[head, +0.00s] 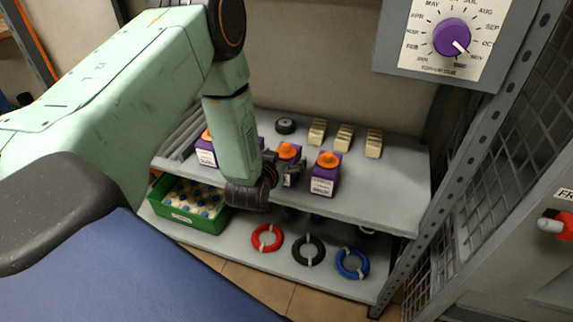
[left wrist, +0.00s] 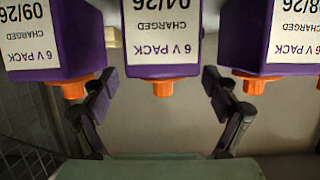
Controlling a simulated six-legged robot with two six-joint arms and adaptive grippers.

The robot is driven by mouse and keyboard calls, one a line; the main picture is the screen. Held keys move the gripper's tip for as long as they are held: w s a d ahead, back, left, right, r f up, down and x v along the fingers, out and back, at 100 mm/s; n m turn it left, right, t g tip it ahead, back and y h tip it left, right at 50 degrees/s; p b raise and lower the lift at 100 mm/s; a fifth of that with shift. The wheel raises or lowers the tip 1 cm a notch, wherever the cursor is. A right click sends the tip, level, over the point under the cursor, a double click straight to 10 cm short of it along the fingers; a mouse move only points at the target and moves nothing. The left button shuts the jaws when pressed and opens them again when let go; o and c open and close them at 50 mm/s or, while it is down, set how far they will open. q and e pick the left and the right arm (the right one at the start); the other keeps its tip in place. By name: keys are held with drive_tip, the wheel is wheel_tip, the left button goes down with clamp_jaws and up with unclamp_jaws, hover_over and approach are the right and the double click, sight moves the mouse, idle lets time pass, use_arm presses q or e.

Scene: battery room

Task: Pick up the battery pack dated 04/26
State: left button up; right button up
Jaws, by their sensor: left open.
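Purple battery packs with orange caps and white labels stand on the upper grey shelf. In the left wrist view, which shows them upside down, the middle pack (left wrist: 161,50) reads 04/26, its upper digits cut by the frame edge. The pack on the left (left wrist: 62,50) reads 09/26, and the one on the right (left wrist: 285,55) seems to read 08/26. My left gripper (left wrist: 160,78) is open, one finger on each side of the 04/26 pack, not closed on it. In the head view my left gripper (head: 277,168) partly hides the middle pack (head: 289,152). My right gripper is out of view.
A neighbouring pack (head: 325,175) stands close on the right and another (head: 206,152) on the left. Beige blocks (head: 344,138) and a black roll (head: 285,126) sit behind. Below are a green crate (head: 181,216) and rings (head: 308,250). The upper shelf's right end (head: 395,195) is clear.

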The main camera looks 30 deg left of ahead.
use_arm(q)
drive_tip(key=x, duration=0.1)
drive_tip(key=b+x, duration=0.1)
drive_tip(key=x, duration=0.1)
drive_tip(key=shift+a+f, duration=0.1)
drive_tip(key=shift+f, duration=0.25)
drive_tip(key=shift+r, duration=0.1)
drive_tip(key=shift+s, duration=0.1)
drive_tip(key=shift+c, duration=0.6)
drive_tip(key=c, duration=1.7)
drive_tip(key=shift+r, duration=0.1)
clamp_jaws()
drive_tip(key=shift+w+r, duration=0.1)
drive_tip(key=shift+w, duration=0.15)
